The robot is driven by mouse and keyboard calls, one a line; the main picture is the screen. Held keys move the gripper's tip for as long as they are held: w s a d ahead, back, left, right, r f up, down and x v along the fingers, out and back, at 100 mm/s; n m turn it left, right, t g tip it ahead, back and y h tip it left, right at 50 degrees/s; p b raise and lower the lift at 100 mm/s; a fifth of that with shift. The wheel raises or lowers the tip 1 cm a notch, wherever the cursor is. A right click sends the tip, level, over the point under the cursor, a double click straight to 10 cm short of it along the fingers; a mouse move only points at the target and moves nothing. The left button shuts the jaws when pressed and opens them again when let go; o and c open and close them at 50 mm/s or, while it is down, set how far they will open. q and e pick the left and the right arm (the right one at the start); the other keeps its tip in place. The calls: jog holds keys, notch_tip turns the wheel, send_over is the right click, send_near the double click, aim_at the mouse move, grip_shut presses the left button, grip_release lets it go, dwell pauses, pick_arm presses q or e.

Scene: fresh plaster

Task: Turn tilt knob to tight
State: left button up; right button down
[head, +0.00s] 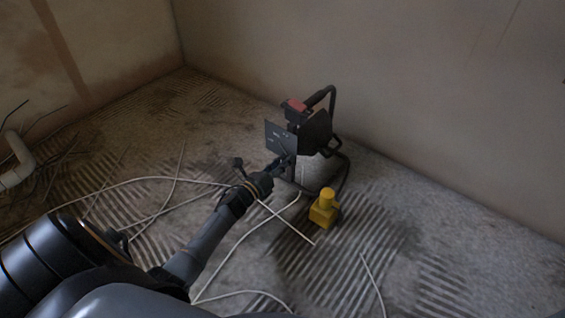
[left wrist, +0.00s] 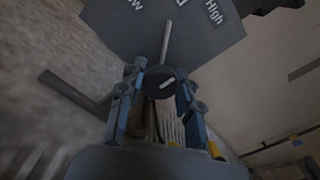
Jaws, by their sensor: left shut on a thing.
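A dark work lamp (head: 318,128) with a black handle and a red part on top stands on the floor near the right wall. A dark plate (head: 278,138) is on its side; in the left wrist view this plate (left wrist: 200,38) bears the word "High" and other partly cut-off lettering. A round dark knob (left wrist: 160,82) with a short white mark sits between my fingertips. My left gripper (head: 281,164) reaches the lamp's near side and is shut on the knob; its fingers also show in the left wrist view (left wrist: 160,92). My right gripper is out of view.
A yellow block-shaped thing with a round top (head: 324,208) stands on the floor just in front of the lamp. Pale cables (head: 160,180) lie across the ridged floor. A white pipe (head: 17,165) is at the far left. Walls close in behind the lamp.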

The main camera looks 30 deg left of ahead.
pick_arm(q)
jog(key=o, duration=1.2)
jog(key=s, duration=0.8)
jog(key=s+a, duration=0.1)
jog(key=s, duration=0.3)
jog(key=shift+a, duration=0.1)
jog(key=shift+f, duration=0.1)
